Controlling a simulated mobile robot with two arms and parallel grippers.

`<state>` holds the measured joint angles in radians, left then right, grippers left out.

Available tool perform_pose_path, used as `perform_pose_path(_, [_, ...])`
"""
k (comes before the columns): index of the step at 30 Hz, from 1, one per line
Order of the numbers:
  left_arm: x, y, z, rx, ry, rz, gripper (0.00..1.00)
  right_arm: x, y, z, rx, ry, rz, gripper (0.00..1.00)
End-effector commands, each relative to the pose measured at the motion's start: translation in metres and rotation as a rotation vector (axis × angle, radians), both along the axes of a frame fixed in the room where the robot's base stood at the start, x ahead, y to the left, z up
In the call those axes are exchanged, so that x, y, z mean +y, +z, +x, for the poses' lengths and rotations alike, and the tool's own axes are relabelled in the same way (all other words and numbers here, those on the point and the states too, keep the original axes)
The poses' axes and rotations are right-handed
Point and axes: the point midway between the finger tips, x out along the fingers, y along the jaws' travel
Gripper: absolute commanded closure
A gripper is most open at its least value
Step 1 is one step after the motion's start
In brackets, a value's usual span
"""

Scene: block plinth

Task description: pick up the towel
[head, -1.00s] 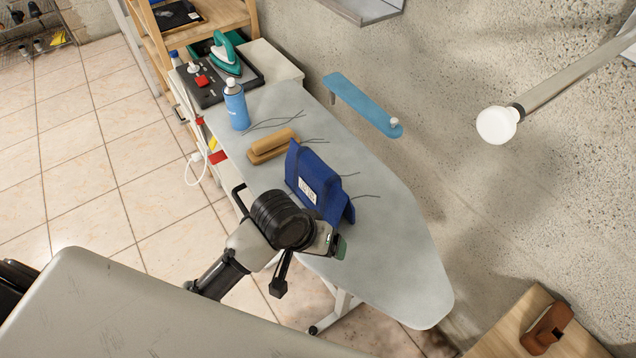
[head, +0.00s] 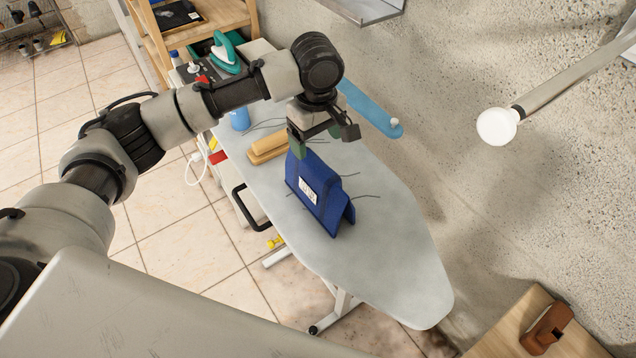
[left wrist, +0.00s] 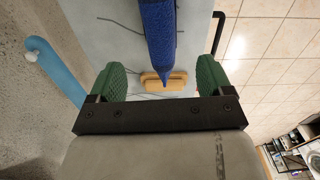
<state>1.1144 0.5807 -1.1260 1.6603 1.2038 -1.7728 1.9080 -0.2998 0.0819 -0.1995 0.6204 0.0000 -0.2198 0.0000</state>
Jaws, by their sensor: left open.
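The towel (head: 319,195) is dark blue with a white printed label. It stands folded like a tent on the grey ironing board (head: 390,235). My left gripper (head: 318,140) is open above the towel's far end in the head view. In the left wrist view the towel (left wrist: 158,35) shows edge-on, its ridge between the lines of the two green fingertips (left wrist: 160,80) and ahead of them. I see no contact between fingers and towel. My right gripper is not in view.
A wooden brush (head: 268,148) lies just beyond the towel. A blue spray can (head: 239,119) and a teal iron (head: 224,52) stand farther back. A blue sleeve board (head: 370,110) is on the right. The board's front end is clear.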

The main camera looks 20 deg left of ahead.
Motion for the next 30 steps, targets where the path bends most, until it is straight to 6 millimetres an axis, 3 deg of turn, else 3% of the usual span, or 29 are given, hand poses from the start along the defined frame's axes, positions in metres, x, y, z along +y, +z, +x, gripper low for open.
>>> perform_pose_path(6, [0.0,-0.034,-0.001,0.003,0.003,0.002,0.2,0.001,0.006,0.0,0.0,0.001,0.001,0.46])
perform_pose_path(14, [-0.001,-0.055,-0.001,0.002,0.001,0.0,0.2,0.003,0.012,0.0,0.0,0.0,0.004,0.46])
perform_pose_path(21, [-0.003,-0.091,-0.003,0.002,0.0,0.002,0.2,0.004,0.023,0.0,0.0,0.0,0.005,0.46])
perform_pose_path(30, [-0.003,-0.101,-0.002,-0.001,-0.001,0.001,0.2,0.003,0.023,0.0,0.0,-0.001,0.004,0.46])
